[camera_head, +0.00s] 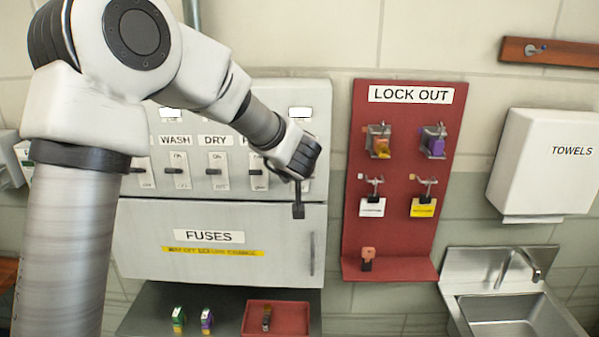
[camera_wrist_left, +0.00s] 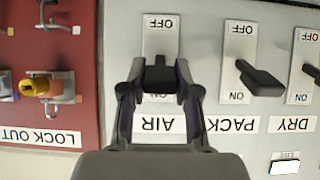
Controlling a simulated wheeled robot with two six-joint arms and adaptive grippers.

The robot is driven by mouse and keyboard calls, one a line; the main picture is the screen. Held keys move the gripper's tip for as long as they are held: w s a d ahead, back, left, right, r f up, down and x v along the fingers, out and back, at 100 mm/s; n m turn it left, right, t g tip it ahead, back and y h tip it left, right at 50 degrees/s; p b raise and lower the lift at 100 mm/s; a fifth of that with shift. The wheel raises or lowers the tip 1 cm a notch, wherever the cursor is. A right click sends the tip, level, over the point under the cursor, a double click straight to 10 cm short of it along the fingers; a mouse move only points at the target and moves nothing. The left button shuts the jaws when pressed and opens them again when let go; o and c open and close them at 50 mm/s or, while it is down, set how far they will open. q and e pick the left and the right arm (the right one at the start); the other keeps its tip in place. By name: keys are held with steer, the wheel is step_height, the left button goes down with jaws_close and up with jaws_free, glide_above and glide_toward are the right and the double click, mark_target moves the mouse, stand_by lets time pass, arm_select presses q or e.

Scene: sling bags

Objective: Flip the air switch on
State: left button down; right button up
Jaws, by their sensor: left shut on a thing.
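The air switch (camera_wrist_left: 160,72) is a dark lever on a white plate, above the upside-down AIR label (camera_wrist_left: 163,125) in the left wrist view. OFF shows at the picture's top, and ON is partly hidden behind the lever and fingers. My left gripper (camera_wrist_left: 159,86) has a finger on each side of the lever and is shut on it. In the head view, my left gripper (camera_head: 298,200) is at the right end of the switch row and hides most of this switch. My right gripper is not in view.
The pack switch (camera_wrist_left: 258,78) stands close beside the air switch, with the dry switch (camera_head: 214,171) beyond. The red lock out board (camera_head: 400,240) hangs to the right with locks and tags. Below the fuses door (camera_head: 150,235), a shelf holds a red tray (camera_head: 283,328) and two padlocks (camera_head: 178,318).

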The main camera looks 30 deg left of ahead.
arm_select(q)
steer(key=shift+r, duration=0.15)
steer(key=c, duration=0.8)
jaws_free()
steer(key=shift+c, duration=0.2)
